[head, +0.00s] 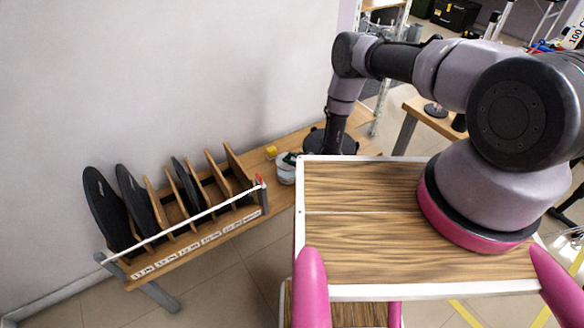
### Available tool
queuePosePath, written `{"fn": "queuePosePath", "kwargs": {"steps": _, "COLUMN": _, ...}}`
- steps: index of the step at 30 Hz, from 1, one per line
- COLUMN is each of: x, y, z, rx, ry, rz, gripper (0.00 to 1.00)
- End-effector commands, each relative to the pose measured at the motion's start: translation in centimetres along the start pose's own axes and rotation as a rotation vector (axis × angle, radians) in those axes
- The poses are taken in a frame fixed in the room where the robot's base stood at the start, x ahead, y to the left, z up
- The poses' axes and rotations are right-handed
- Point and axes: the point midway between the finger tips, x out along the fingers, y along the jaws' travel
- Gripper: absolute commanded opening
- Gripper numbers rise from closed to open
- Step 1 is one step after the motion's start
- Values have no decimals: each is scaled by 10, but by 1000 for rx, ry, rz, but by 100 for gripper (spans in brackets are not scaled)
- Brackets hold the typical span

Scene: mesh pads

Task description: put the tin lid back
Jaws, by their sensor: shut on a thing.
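My arm reaches away from me, and my black gripper (330,142) points down at its end, over the far part of the wooden bench. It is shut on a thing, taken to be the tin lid. Its fingertips and the lid are hidden, with my own wooden deck edge in front. A small whitish round container (287,170) with something dark green at its top stands on the bench, just left of the gripper. I cannot tell surely whether it is the tin.
A small yellow object (271,152) lies behind the container. A wooden rack (190,240) with several upright dark discs and slats fills the bench's left part, against the wall. Another wooden table (425,108) stands beyond, to the right. Tiled floor (225,292) is clear in front of the bench.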

Motion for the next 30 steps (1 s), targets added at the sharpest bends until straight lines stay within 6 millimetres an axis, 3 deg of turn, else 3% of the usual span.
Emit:
{"fn": "queuePosePath", "kwargs": {"steps": 10, "x": 20, "y": -11, "z": 36, "rx": -2, "ry": 2, "rz": 0, "gripper": 0}}
{"fn": "queuePosePath", "kwargs": {"steps": 28, "x": 25, "y": -13, "z": 46, "rx": 0, "ry": 1, "rz": 0, "gripper": 0}}
{"fn": "queuePosePath", "kwargs": {"steps": 29, "x": 25, "y": -13, "z": 46, "rx": 0, "ry": 1, "rz": 0, "gripper": 40}}
{"fn": "queuePosePath", "kwargs": {"steps": 30, "x": 25, "y": -13, "z": 46, "rx": -1, "ry": 1, "rz": 0, "gripper": 55}}
